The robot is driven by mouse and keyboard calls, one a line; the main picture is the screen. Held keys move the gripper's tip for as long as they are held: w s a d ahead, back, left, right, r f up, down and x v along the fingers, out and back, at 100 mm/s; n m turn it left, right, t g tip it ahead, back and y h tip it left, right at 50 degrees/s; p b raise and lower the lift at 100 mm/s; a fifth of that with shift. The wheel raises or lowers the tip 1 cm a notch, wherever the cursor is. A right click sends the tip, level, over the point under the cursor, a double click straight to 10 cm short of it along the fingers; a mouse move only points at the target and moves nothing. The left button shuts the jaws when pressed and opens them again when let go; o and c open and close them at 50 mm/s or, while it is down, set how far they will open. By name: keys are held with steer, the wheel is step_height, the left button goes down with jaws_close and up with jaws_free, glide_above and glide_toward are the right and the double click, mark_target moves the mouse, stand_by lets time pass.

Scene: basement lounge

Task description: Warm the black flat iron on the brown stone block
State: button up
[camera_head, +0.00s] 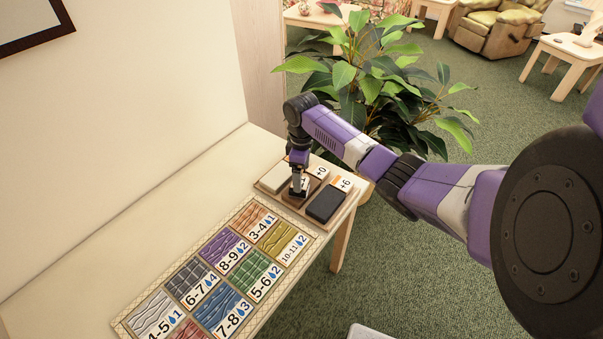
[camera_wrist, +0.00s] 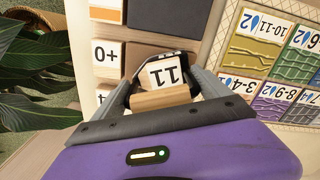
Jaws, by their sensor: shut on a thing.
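My gripper (camera_head: 299,181) is shut on the flat iron (camera_head: 298,192) at the far end of the table. The brown stone block (camera_head: 314,186) lies under the iron, between a pale block and a black one. It also shows in the wrist view (camera_wrist: 138,56), next to the +0 label. The iron is over this block; whether it touches is hard to tell, as my fingers hide part of it.
The black block (camera_head: 325,206) has a +6 label, and the pale block (camera_head: 274,178) is nearest the wall. A board (camera_head: 172,293) of coloured, numbered tiles covers the nearer table. A leafy plant (camera_head: 375,75) stands just beyond the table, close to my arm.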

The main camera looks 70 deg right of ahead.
step_height(320, 180, up, 6)
steer(key=p, duration=0.5)
stand_by(1.0)
